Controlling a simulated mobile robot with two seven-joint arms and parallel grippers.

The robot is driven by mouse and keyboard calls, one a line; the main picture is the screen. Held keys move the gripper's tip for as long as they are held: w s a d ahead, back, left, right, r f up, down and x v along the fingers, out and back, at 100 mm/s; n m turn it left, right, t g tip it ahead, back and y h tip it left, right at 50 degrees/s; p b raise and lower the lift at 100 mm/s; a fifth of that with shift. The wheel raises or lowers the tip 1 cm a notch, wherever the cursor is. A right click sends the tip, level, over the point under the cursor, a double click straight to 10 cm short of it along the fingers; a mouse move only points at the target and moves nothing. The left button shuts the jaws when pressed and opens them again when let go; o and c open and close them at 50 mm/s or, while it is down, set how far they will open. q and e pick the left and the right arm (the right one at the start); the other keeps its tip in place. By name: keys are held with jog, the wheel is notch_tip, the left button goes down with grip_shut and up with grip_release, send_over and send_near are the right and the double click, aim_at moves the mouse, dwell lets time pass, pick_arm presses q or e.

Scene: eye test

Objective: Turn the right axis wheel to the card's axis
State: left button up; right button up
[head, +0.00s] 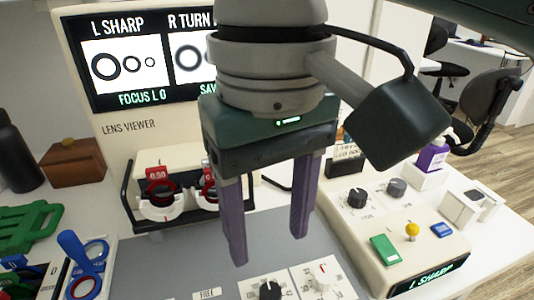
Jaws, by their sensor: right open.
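My right gripper (268,245) hangs open and empty in the middle of the head view, its two purple fingers pointing down over the grey mat. Behind it, a trial frame holds a red-rimmed lens marked 0.50 (158,172) on the left; its right red-rimmed lens (209,190) is partly hidden by the gripper. Below the fingers, at the bottom edge, are a black knob (269,290) and a white knob with a red mark (322,274) on pale dial plates. I cannot tell which part is the right axis wheel. A small lettered card (345,167) is unreadable. My left gripper is out of view.
The lens viewer screen (118,98) reads L SHARP and R TURN, partly covered. A cream control box (400,222) with knobs and coloured buttons stands right. Left are a green rack (28,225), blue-handled lens (75,248), brown box (73,165) and dark bottle (17,155).

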aim_at(271, 292)
jog(key=f+b, duration=0.1)
jog(key=f, duration=0.3)
jog(key=f+b, duration=0.1)
jog(key=f, duration=0.4)
jog(key=shift+s+d+f, duration=0.1)
jog(key=shift+s+f, duration=0.1)
jog(key=shift+c, duration=0.4)
grip_shut()
